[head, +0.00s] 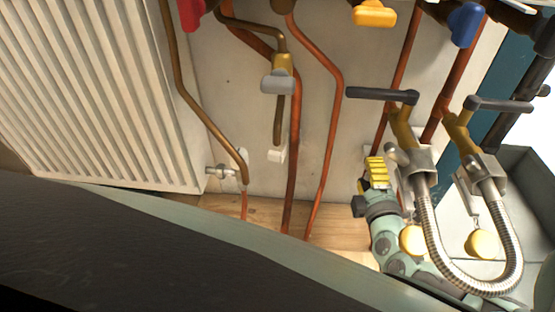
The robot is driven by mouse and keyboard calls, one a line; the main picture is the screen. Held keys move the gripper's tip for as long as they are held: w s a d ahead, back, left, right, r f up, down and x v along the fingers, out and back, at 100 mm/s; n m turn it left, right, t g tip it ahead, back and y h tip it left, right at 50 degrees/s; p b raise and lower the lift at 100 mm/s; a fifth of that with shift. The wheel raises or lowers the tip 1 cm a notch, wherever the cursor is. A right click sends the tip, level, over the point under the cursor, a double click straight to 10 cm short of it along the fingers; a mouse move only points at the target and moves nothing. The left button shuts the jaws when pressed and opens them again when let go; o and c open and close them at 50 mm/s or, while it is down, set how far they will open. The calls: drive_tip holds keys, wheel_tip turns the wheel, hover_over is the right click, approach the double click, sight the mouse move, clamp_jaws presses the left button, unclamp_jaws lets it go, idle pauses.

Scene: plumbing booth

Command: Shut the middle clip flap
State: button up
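In the head view, a small white clip-like piece (276,155) sits against the wall at the lower end of a short brass pipe. It is too small to tell whether it has a flap or whether one is open, and I cannot tell if it is the middle clip. A pale edge shows on the wall just behind my gripper, mostly hidden. My gripper (377,172), with yellow ribbed fingers, points up near the copper pipes, right of the white piece and clearly apart from it. The fingers overlap in this view, so their opening is unclear. Nothing is visibly held.
A braided steel hose (440,255) loops close right of my gripper, below two valves with dark levers (382,95). Yellow round tags (482,244) hang there. Copper pipes (328,130) run down the wall. A white radiator (100,90) fills the left. A grey bin stands at right.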

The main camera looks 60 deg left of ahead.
drive_tip(key=shift+o, duration=0.2)
drive_tip(key=shift+s+d, duration=0.1)
drive_tip(key=v, duration=1.1)
drive_tip(key=shift+s+d, duration=0.25)
drive_tip(key=shift+d, duration=0.05)
drive_tip(key=shift+o, duration=0.2)
